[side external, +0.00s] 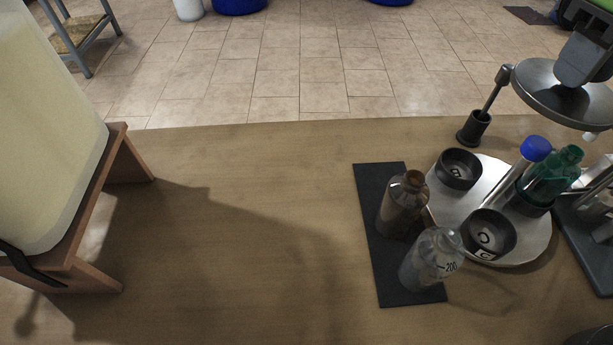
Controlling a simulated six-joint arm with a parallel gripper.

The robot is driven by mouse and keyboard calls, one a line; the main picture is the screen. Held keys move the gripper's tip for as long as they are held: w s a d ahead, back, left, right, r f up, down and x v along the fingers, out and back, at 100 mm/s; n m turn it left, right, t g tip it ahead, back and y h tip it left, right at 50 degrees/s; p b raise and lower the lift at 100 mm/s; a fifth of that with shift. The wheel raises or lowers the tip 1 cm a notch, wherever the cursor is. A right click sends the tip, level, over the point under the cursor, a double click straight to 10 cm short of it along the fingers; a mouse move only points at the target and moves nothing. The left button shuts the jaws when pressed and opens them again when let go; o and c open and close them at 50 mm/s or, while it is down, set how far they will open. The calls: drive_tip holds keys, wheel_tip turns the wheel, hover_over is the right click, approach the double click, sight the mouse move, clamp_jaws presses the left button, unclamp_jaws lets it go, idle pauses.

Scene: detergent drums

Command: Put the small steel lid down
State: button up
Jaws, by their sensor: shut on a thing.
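The small steel lid (540,92) is a shiny round disc at the upper right of the side external view. My gripper (573,78) comes down from the top right corner and is shut on the lid near its middle. The grip itself is largely hidden. The lid appears raised above the table, roughly level, over the far side of the round steel tray (541,243). The lid's right part is partly cut by the picture edge.
On the tray stand two black cups (459,168) (487,234), a blue-capped tube (535,148) and a green bottle (553,174). A black holder (474,128) has a rod. Brown (404,204) and clear (433,258) bottles stand on a dark mat (369,194). The table's middle (260,220) is clear.

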drive_tip(key=s+a+f+n, duration=0.2)
drive_tip(key=a+f+n, duration=0.15)
drive_tip(key=a, duration=0.55)
drive_tip(key=s+a+f+n, duration=0.15)
drive_tip(key=a+n, duration=0.25)
drive_tip(key=a, duration=0.6)
drive_tip(key=s+a+f+n, duration=0.5)
drive_tip(key=s+a+f, duration=0.1)
drive_tip(key=s+a, duration=0.55)
drive_tip(key=f, duration=1)
drive_tip(key=shift+w+a, duration=0.3)
drive_tip(key=shift+a, duration=0.05)
drive_tip(key=shift+f, duration=0.1)
drive_tip(key=o, duration=0.9)
drive_tip(key=shift+o, duration=0.2)
